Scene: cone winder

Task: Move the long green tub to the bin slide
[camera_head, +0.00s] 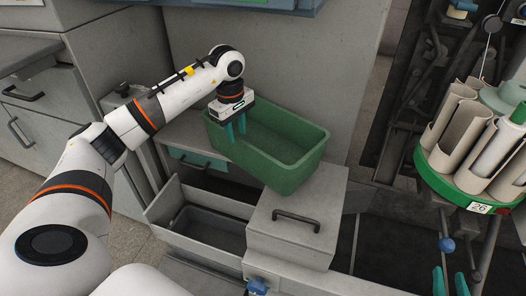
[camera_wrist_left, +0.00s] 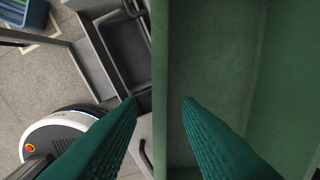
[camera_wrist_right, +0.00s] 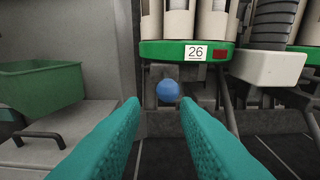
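The long green tub (camera_head: 294,178) is open-topped and looks empty. It rests on a grey metal ledge against the machine wall, and also shows in the right wrist view (camera_wrist_right: 42,92). My left gripper (camera_head: 235,135) points down at the tub's left end. In the left wrist view its fingers (camera_wrist_left: 161,100) are apart, one on each side of the tub's wall, with gaps visible. My right gripper (camera_head: 450,283) is open and empty at the lower right, in front of a blue ball knob (camera_wrist_right: 168,91). I cannot tell which part is the bin slide.
A grey open trough (camera_head: 205,228) lies below the tub, beside a grey box lid (camera_head: 290,243) with a black handle. A green round holder (camera_head: 467,188) marked 26 carries beige tubes at the right. Grey drawers (camera_head: 45,125) stand at the left.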

